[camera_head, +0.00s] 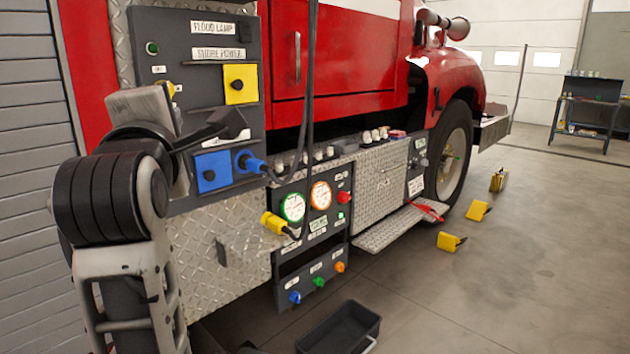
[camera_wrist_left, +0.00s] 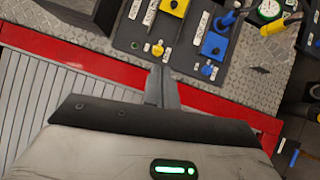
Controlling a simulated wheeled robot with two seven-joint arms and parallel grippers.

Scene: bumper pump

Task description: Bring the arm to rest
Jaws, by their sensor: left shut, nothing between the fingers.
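My left arm rises at the left of the head view, bent at its black joint. My left gripper (camera_head: 228,120) is in front of the grey flood lamp panel (camera_head: 205,40), with its dark fingers together and empty. In the left wrist view its shut fingers (camera_wrist_left: 162,85) point toward the red and grey truck side. I cannot tell whether it touches the panel. The panel bears a yellow socket cover (camera_head: 240,84), a blue socket (camera_head: 213,172) and a blue plug (camera_head: 248,161) with a dark cable. My right gripper is not in view.
A gauge panel (camera_head: 312,225) with a yellow plug (camera_head: 273,222) sits lower on the red fire truck (camera_head: 345,50). A black bin (camera_head: 345,330) lies on the floor. Yellow blocks (camera_head: 450,242) are near the wheel. The floor at right is mostly clear.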

